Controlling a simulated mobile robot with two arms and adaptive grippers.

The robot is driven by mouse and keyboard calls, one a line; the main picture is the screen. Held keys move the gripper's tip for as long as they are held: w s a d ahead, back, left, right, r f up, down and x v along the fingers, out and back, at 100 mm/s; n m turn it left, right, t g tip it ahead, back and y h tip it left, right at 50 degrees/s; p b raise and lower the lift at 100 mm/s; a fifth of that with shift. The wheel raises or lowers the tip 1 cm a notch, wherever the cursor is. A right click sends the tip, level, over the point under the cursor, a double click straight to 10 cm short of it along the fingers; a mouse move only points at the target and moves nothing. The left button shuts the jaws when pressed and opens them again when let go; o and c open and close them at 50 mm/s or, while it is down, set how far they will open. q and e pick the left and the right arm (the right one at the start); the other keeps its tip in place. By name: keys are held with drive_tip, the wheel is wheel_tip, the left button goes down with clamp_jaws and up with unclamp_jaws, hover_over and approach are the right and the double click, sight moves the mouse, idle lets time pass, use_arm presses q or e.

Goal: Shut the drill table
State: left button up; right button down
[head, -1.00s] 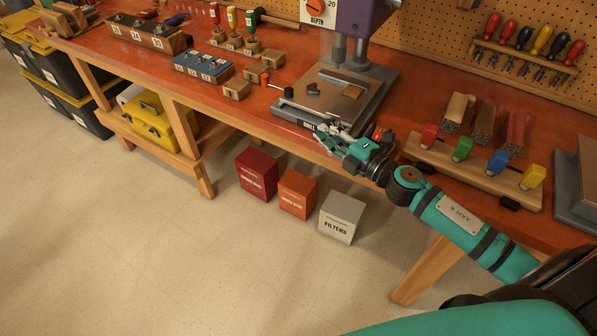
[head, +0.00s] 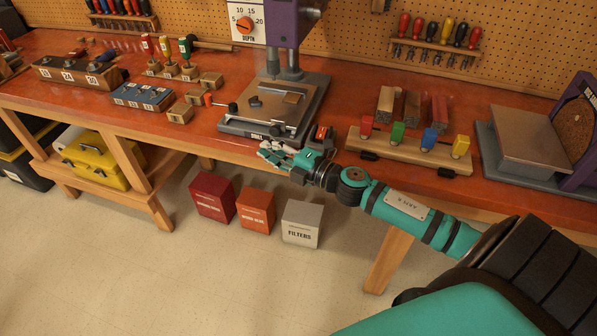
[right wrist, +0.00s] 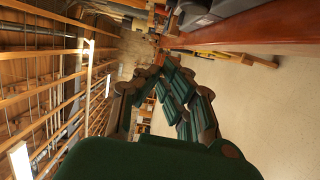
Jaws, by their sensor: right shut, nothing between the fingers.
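The drill press stands at the back of the red bench, with a purple head (head: 296,20) and a grey base. Its drill table (head: 270,110), a grey-brown plate with a small dark clamp on it, lies low over the base. My right gripper (head: 272,152) is shut and empty at the front edge of the drill base, by its label; whether it touches cannot be told. In the right wrist view my right gripper (right wrist: 170,95) shows its green fingers brought together, with the bench edge above right. My left gripper is not in view.
A wooden rack with coloured blocks (head: 410,150) stands right of the drill, a disc sander (head: 525,140) further right. Blue block (head: 143,96) and small wooden blocks sit left. Boxes (head: 301,224) stand on the floor under the bench; the floor in front is clear.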

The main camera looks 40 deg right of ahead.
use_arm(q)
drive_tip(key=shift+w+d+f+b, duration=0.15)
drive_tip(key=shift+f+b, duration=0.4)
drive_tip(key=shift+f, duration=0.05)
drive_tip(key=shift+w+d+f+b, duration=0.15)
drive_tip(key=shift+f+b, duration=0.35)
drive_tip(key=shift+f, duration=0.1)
use_arm(e)
drive_tip(key=v, duration=0.9)
drive_tip(key=shift+d+f, duration=0.2)
drive_tip(key=shift+d, duration=0.15)
